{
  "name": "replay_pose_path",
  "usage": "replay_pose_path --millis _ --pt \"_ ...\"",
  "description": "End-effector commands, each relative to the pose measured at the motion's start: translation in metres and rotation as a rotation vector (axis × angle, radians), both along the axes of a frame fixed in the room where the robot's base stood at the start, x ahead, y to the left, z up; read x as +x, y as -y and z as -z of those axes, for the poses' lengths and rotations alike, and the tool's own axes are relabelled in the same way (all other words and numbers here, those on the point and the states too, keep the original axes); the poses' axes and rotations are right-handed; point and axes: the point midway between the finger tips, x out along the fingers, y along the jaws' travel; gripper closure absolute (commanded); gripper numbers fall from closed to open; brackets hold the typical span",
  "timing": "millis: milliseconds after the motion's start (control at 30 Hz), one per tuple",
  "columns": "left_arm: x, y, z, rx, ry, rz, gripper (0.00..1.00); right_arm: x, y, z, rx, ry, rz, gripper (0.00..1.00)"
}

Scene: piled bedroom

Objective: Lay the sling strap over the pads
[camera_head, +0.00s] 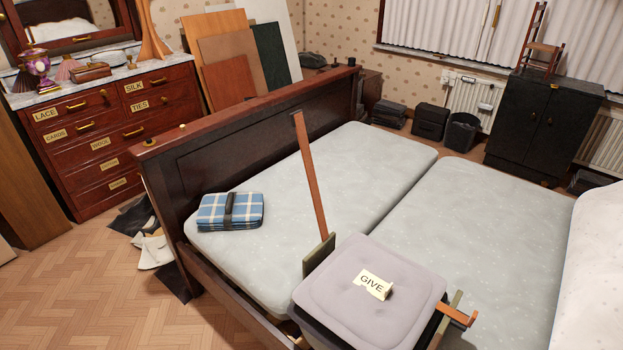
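A grey-lilac tufted pad (345,262) lies on top of a dark stack or holder at the bottom centre, against the bed. A cream tag reading GIVE (373,284) sits on it. A long orange-brown strap (311,175) runs from an olive upright piece (318,256) at the pad's left side up to a dark end near the footboard. I cannot tell whether it stands up or lies over the mattress. A short orange piece (458,315) juts out at the pad's right side, by another olive upright piece (450,303). The pad's top is clear of the strap. Neither gripper shows.
Two pale mattresses (500,225) fill the middle. A folded blue plaid blanket (230,211) with a dark band lies near the dark wooden footboard (250,137). A labelled red dresser (112,135) stands at left. Free parquet floor (75,295) lies at lower left.

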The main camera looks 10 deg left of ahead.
Motion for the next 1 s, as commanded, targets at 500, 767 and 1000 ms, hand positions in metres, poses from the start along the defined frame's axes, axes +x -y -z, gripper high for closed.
replay_pose_path --millis 500,767,1000 --pt "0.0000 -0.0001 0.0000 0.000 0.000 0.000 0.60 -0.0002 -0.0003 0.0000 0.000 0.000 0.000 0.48" --pt "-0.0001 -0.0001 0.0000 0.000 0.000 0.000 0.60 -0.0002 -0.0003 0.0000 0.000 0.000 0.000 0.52" --pt "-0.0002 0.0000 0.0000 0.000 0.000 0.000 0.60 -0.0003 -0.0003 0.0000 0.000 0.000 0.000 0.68"
